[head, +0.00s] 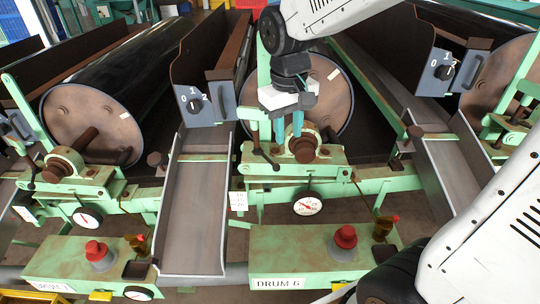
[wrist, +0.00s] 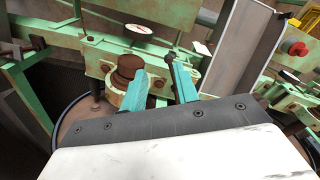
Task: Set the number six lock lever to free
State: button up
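The DRUM 6 label (head: 278,283) is on the front of the middle green base. Above it stands the green bearing frame (head: 320,158) with a brown shaft end (head: 303,147). A dark lever with a round knob (head: 262,153), likely the lock lever, hangs at the frame's left. My gripper (head: 288,140) points down between lever and shaft, its teal fingers apart. In the wrist view my gripper (wrist: 154,72) is open, with the brown shaft end (wrist: 128,70) beside the left finger. A dark tip (wrist: 169,56) shows at the right finger; I cannot tell if they touch.
A dial gauge (head: 307,204) and a red button (head: 345,236) sit below on the drum 6 unit. A grey chute (head: 195,210) lies left, another (head: 450,165) right. Similar drum units stand either side. A switch box (head: 205,103) is near my arm.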

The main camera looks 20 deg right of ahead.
send_near(272, 162)
jog(key=shift+n, duration=0.4)
jog(key=f, duration=0.8)
jog(key=shift+w+d, duration=0.1)
jog(key=shift+w, duration=0.15)
grip_shut()
